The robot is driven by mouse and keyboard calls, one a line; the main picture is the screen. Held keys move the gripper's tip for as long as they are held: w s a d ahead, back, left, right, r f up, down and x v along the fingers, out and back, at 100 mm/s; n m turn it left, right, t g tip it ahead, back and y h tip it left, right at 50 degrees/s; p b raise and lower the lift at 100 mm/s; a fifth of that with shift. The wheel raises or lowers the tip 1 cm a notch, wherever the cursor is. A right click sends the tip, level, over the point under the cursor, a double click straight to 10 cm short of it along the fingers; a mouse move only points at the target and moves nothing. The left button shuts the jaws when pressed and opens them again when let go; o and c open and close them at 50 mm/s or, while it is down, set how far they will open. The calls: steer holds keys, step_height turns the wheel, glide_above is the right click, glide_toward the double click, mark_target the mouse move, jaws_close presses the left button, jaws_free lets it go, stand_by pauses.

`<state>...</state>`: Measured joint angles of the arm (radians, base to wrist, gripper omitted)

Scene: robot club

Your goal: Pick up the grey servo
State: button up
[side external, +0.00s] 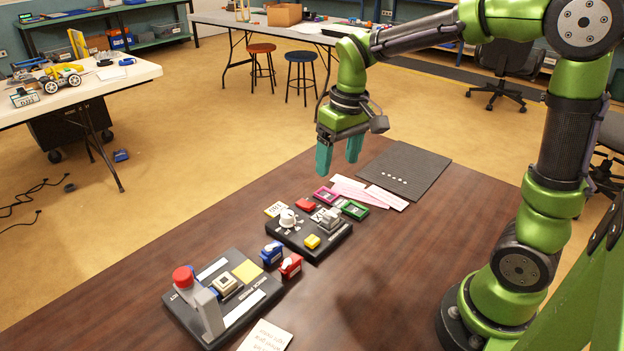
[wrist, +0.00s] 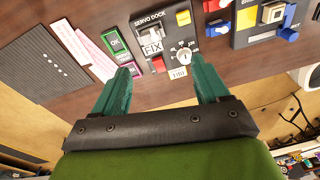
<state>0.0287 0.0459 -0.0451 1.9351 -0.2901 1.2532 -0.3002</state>
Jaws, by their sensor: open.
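The grey servo (side external: 332,216) appears to be the small grey block at the far right part of the black servo dock board (side external: 308,240) in the side view. In the wrist view a grey-white block (wrist: 148,28) sits on the dock beside a white card marked FIX (wrist: 152,46), which partly hides it. My gripper (side external: 339,168) has teal fingers, is open and empty, and hangs above the table, higher than the dock. In the wrist view the open fingers (wrist: 165,74) lie apart, with the dock beyond them.
The dock also carries a white knob (side external: 288,217) and a yellow button (side external: 312,241). Green (side external: 354,210) and magenta (side external: 325,195) boxes, pink papers and a dark mat (side external: 410,168) lie behind.

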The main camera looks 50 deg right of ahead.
mark_target(333, 214)
steer(key=shift+n+g, duration=0.6)
steer(key=shift+n, duration=0.2)
steer(key=f, duration=0.5)
steer(key=w+d+f, duration=0.1)
steer(key=f, duration=1)
steer(key=shift+w+d+f, duration=0.1)
steer(key=shift+w+d, duration=0.1)
steer(key=shift+w, duration=0.1)
steer(key=c, duration=0.8)
